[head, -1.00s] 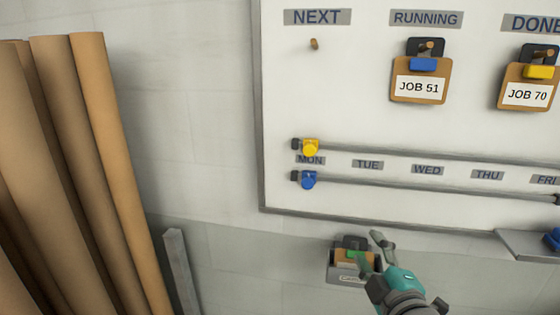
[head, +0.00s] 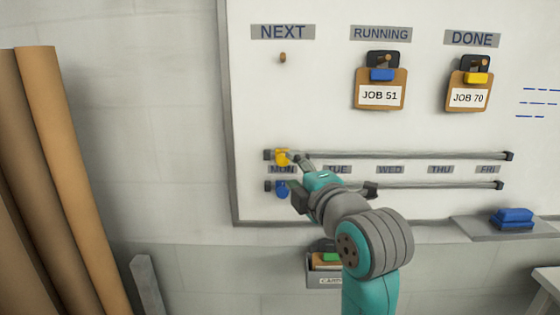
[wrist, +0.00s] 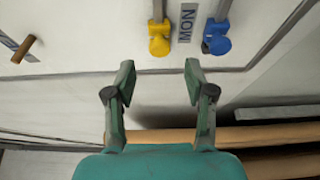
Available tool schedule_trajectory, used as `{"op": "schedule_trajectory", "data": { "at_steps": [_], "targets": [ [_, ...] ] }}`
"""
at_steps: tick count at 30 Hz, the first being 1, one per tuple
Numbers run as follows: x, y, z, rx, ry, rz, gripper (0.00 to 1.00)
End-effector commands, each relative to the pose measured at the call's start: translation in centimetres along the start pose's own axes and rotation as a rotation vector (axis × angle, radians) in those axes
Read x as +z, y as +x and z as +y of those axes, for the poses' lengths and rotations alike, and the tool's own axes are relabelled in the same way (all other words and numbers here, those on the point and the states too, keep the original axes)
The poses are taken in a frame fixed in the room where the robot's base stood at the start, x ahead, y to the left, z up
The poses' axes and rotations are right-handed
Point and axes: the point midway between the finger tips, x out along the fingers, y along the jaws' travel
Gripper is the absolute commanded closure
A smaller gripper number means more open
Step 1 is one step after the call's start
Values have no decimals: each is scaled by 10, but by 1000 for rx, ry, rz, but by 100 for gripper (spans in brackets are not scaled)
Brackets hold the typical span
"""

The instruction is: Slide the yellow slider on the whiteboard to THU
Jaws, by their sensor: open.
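The yellow slider (head: 281,157) sits at the left end of the upper rail (head: 400,155), above the MON label, on the whiteboard (head: 330,130). The THU label (head: 440,169) is toward the right, below that rail. My gripper (head: 300,178) is at the left part of the rails, close to the yellow slider, and hides part of them. In the wrist view my gripper (wrist: 159,78) is open and empty. The yellow slider (wrist: 159,40) appears ahead of the gap between the fingers, not between them.
A blue slider (head: 282,189) sits on the lower rail just below MON; it also shows in the wrist view (wrist: 216,42). JOB 51 (head: 381,88) and JOB 70 (head: 468,90) cards hang above. A peg (head: 282,57) sticks out under NEXT. Brown rolls (head: 60,170) stand at left.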

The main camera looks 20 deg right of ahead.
Motion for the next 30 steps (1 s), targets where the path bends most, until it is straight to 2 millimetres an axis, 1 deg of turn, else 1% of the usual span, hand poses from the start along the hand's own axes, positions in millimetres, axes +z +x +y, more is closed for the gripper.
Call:
{"op": "schedule_trajectory", "data": {
  "at_steps": [1,6,9,12,17,24,25,26,27,29,30],
  "targets": [
    [0,10,0,-1,0,1,46],
    [-1,39,0,-1,0,1,46],
    [0,52,0,-1,0,0,46],
    [0,62,0,1,0,0,46],
    [0,68,0,1,0,0,46],
    [0,69,0,1,0,0,46],
    [0,69,0,1,0,0,48],
    [0,69,0,1,0,0,56],
    [0,69,0,1,0,0,66],
    [0,69,0,1,0,0,81],
    [0,69,0,1,0,0,91]
  ]
}}
